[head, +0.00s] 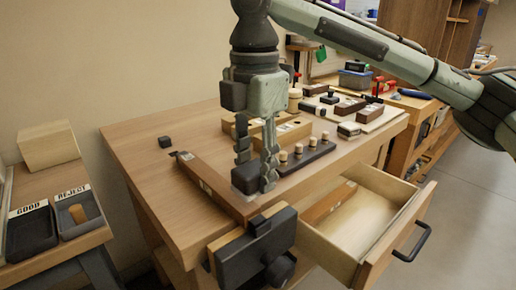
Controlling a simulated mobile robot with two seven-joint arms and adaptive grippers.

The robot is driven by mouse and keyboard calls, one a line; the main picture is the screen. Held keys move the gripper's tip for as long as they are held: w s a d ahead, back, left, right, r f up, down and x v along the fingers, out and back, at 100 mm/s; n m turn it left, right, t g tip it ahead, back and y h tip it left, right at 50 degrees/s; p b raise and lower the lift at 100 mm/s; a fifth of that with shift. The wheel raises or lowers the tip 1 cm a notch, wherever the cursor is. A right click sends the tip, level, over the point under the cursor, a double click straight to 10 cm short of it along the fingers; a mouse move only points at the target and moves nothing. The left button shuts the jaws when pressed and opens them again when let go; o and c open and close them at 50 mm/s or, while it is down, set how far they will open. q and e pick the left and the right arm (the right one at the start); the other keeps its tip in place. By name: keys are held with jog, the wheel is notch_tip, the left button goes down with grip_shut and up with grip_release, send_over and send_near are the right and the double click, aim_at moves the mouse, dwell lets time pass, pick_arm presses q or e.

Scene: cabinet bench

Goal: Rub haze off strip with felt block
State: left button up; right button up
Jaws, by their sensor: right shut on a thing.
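A long wooden strip (214,183) with a dark far end lies along the bench top, running from the left middle toward the front edge. My right gripper (257,180) points down over the near part of the strip. It is shut on a small grey block (245,178), which looks like the felt block. The block is low over the strip; I cannot tell whether it touches. The gripper and block hide part of the strip. No haze can be made out on it. My left gripper is not in view.
A dark vise (254,255) is on the bench's front edge, beside an open drawer (362,215). A dark peg rack (305,157) stands right of the gripper. GOOD (30,231) and REJECT (93,218) trays are at left. The bench top (145,185) left of the strip is mostly clear.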

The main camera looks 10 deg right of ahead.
jog(key=shift+r, duration=1.6)
